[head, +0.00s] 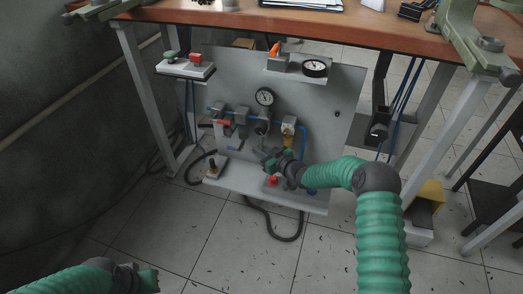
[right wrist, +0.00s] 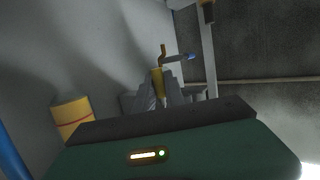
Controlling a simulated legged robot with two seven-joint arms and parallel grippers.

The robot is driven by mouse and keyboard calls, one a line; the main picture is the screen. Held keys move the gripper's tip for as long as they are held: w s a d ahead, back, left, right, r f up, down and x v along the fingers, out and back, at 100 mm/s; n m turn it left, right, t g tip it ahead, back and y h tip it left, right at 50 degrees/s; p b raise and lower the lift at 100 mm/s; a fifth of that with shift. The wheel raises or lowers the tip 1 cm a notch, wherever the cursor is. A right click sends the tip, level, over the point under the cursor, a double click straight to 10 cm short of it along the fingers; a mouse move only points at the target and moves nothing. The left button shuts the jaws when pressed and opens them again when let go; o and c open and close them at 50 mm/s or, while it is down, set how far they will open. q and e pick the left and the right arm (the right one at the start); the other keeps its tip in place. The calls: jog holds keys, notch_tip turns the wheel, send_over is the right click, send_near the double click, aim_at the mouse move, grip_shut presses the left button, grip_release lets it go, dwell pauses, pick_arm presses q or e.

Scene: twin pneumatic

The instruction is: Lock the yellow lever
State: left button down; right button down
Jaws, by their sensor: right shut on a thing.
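A grey pneumatic panel (head: 335,150) stands under the table. My right gripper (head: 270,158) is at its lower middle, above the bottom shelf. In the right wrist view its fingers (right wrist: 164,97) are closed around a thin yellow piece (right wrist: 157,82), which looks like the yellow lever. A yellow part (right wrist: 163,50) and a blue-tipped stem (right wrist: 189,57) show beyond it. In the head view the gripper hides the lever; a yellow-orange fitting (head: 288,142) shows just above the wrist. My left gripper (head: 146,278) is low at the left, away from the panel; its jaws are unclear.
The panel carries a gauge (head: 264,97), a red lever (head: 222,122) and blue tubes. Below are a black stick (head: 212,165) and a red button (head: 272,181). The wooden table (head: 220,18) overhangs above. A yellow pedal cover (head: 430,194) stands right.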

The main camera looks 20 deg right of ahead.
dwell(0.3)
jog(key=c, duration=1.7)
grip_release()
jog(key=f+p+v, duration=0.1)
jog(key=p+v, duration=0.7)
jog(key=v, duration=0.8)
jog(key=shift+s+d+r, duration=0.15)
jog(key=shift+s+d, duration=0.1)
jog(key=shift+s, duration=0.2)
